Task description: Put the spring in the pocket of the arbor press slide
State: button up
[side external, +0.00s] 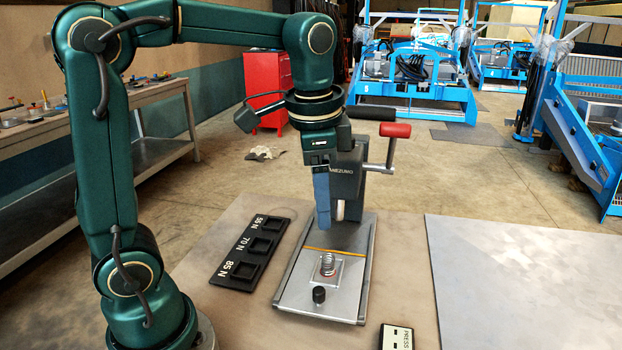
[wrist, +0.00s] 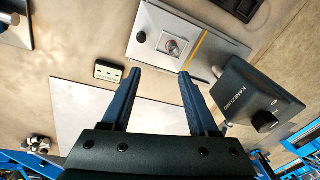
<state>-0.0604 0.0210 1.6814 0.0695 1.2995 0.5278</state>
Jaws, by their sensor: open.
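The spring (side external: 327,264) stands upright on a pale square block of the arbor press slide (side external: 347,298), its coils showing above a reddish ring. It appears seated in the pocket there, though its lower end is hidden. In the wrist view the spring (wrist: 173,46) is seen roughly end-on inside the square block. My gripper (side external: 326,226) is open and empty, apart from the spring and above and behind it, close to the press head (side external: 348,178). Both fingers (wrist: 160,72) show in the wrist view with nothing between them.
A black holder (side external: 229,273) marked 55 N, 70 N and 85 N lies left of the press; its recesses look empty. A black knob (side external: 319,295) is on the slide's front. A small PRESS box (side external: 397,337) and a grey plate (side external: 530,270) are to the right.

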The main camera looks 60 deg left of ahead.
jog(key=s+d+f+n+t, duration=0.1)
jog(key=s+n+t, duration=0.1)
jog(key=s, duration=0.2)
jog(key=s+d+f+n+t, duration=0.1)
jog(key=s+d+n+t, duration=0.1)
jog(key=s, duration=0.3)
jog(key=shift+s+f+n+h, duration=0.25)
jog(key=shift+f+n+h, duration=0.15)
jog(key=shift+n, duration=0.4)
